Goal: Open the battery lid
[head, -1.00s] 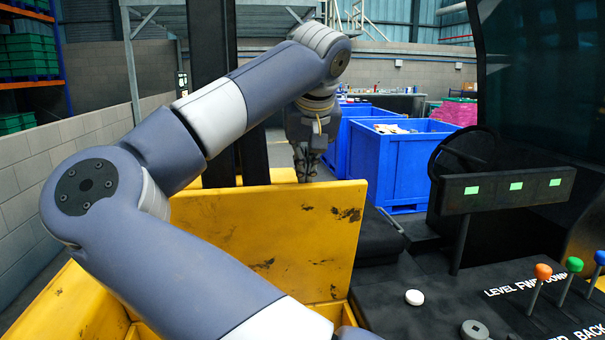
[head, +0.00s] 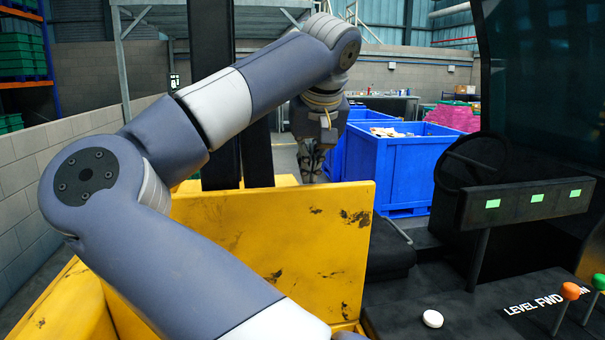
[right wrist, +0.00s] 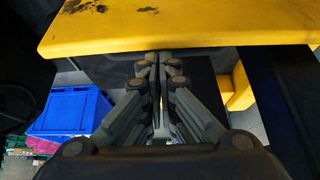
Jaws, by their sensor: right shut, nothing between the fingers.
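The yellow battery lid (head: 290,240), scuffed with dark marks, stands raised and nearly upright in the middle of the head view. Part of the yellow battery box (head: 60,310) shows at lower left. My right arm reaches across in front of the lid. My right gripper (head: 312,168) is behind the lid's top edge, its fingertips partly hidden. In the right wrist view the gripper (right wrist: 157,58) is shut and empty, its tips close to the edge of the lid (right wrist: 200,25); I cannot tell whether they touch. My left gripper is out of view.
Blue crates (head: 395,165) stand behind the lid. At right are a steering wheel (head: 475,170), a dark panel with green lights (head: 525,203), a white button (head: 433,318) and coloured levers (head: 570,292). A dark mast (head: 215,90) rises behind my arm.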

